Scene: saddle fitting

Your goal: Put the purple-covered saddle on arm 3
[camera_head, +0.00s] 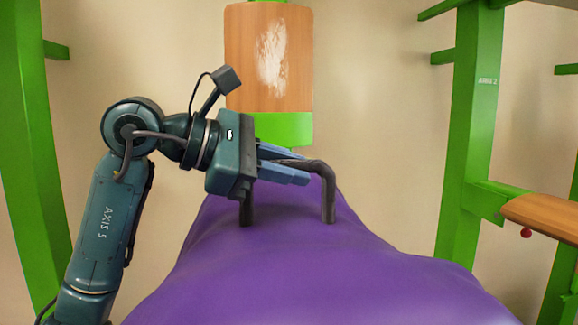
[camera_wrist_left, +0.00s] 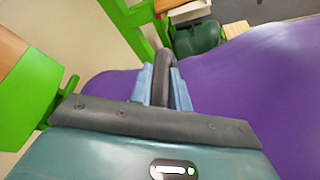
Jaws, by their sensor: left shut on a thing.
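The purple-covered saddle (camera_head: 330,270) fills the bottom middle of the head view, and its purple cover also spans the left wrist view (camera_wrist_left: 255,75). A dark bar handle (camera_head: 328,195) stands up from its narrow far end. My left gripper (camera_head: 300,172) is shut on the handle's top bar, with its blue fingers on either side. The handle also shows between the fingers in the left wrist view (camera_wrist_left: 172,70). My right gripper is not in view. I cannot tell which support is arm 3; no label reading 3 shows.
A wooden board (camera_head: 250,60) with a white patch stands on a green support straight ahead, beyond the saddle. A green post (camera_head: 470,130) at right carries a small label, seemingly ending in 2. A wooden-topped arm (camera_head: 545,215) with a red ball below juts in at right. Another green post (camera_head: 30,130) stands at left.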

